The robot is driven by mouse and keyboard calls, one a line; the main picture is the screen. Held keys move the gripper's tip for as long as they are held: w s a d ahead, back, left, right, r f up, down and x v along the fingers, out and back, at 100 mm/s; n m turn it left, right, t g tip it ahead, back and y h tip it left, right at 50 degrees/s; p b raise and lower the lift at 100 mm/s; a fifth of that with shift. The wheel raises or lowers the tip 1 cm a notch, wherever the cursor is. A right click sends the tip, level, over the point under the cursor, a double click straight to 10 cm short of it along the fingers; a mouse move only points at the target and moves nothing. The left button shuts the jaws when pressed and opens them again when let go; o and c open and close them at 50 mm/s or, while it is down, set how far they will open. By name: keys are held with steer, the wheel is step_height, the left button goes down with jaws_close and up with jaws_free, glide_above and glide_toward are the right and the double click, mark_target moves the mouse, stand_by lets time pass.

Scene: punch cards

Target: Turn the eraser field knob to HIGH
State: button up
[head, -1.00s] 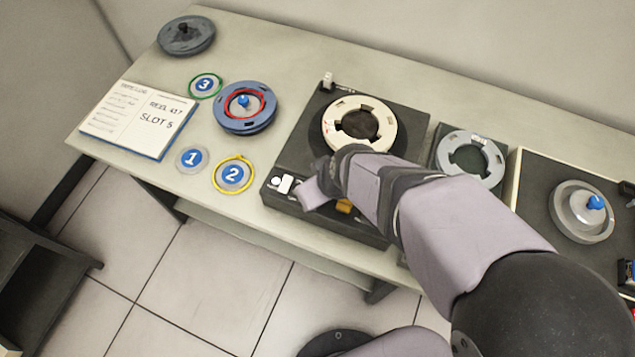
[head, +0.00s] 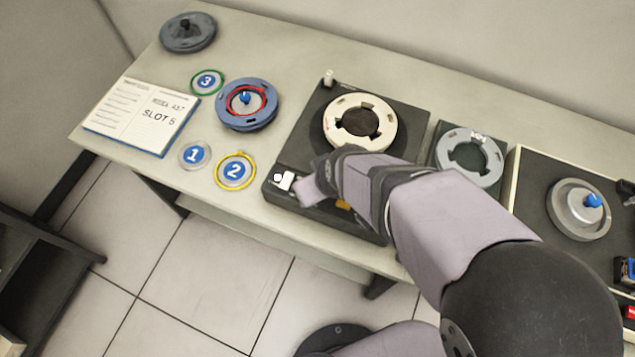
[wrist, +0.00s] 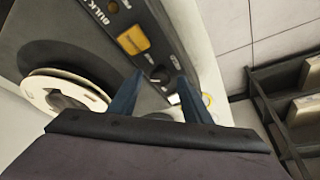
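The bulk eraser is a dark box (head: 292,158) with a cream reel (head: 392,122) on top. Its front panel (wrist: 165,35) carries a yellow button (wrist: 133,40), with a small round black knob (wrist: 160,74) beside it. In the wrist view my gripper (wrist: 160,80) has its two dark blue fingers apart, one on each side of the knob. I cannot tell whether they touch it. In the head view my gripper is over the front of the box, its fingertips and the knob hidden by the arm. The knob's setting is not readable.
White switch (head: 285,180) sits at the panel's left end. Left of the box are a blue reel (head: 248,115), numbered discs (head: 235,171) and an open notebook (head: 118,120). A grey reel (head: 468,140) and a silver spindle (head: 578,225) stand at right.

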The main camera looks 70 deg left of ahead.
mark_target(324, 206)
steer(key=b+v, duration=0.1)
steer(key=v, duration=0.6)
stand_by(0.5)
steer(key=shift+r, duration=0.15)
steer(key=w+d+f+m+h, duration=0.1)
steer(key=d+f+m+h, duration=0.4)
steer(key=d, duration=0.8)
steer(key=w+d+m, duration=0.5)
steer(key=w+d, duration=0.1)
steer(key=d, duration=0.5)
steer(key=w+d+m, duration=0.5)
steer(key=w+d, duration=0.2)
steer(key=d, duration=0.4)
steer(key=w+d+m, duration=0.4)
steer(key=w+d, duration=0.2)
steer(key=d, duration=0.5)
step_height(324, 206, down, 14)
steer(key=b, duration=1.4)
steer(key=shift+a+r+t, duration=0.2)
steer(key=shift+r+t, duration=0.05)
steer(key=shift+t, duration=0.05)
